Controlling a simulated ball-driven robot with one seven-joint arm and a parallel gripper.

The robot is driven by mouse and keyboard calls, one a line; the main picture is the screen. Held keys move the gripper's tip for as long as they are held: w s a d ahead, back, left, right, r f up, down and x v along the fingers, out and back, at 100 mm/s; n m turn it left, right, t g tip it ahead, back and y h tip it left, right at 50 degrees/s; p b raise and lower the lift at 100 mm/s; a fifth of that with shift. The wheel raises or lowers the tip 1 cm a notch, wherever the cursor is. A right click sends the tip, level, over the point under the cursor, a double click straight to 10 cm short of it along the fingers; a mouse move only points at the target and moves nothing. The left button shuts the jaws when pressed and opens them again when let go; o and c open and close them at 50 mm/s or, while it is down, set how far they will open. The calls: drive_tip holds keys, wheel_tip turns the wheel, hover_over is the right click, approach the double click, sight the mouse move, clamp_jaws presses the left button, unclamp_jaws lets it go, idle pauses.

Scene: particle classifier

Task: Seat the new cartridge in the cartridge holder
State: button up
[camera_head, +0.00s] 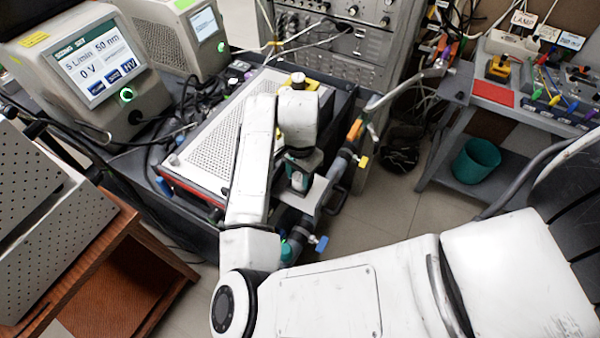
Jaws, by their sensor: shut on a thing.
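My gripper (299,182) is at the end of my white arm, pointing down over the front right side of the perforated metal instrument. It is shut on a small, mostly hidden piece, which I take to be the new cartridge. A light grey plate (318,196) shows just beside and below my gripper. It seems to be part of the cartridge holder, but my arm hides much of it. I cannot tell whether the held piece touches it. A dark pipe with a blue valve (321,243) and a yellow valve (363,162) runs along this side.
The perforated instrument (212,150) sits on a dark cart, with cables at its left. A display unit (95,65) stands at the upper left, a wooden cabinet (110,262) at the lower left. A teal bin (476,160) is under the right bench. Open floor lies right of the cart.

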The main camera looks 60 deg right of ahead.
sight(301, 176)
drive_tip(key=o, duration=0.8)
drive_tip(key=shift+c, duration=0.2)
drive_tip(key=shift+r, duration=0.1)
wheel_tip(301, 176, up, 12)
drive_tip(key=shift+b, duration=0.35)
drive_tip(key=shift+s, duration=0.1)
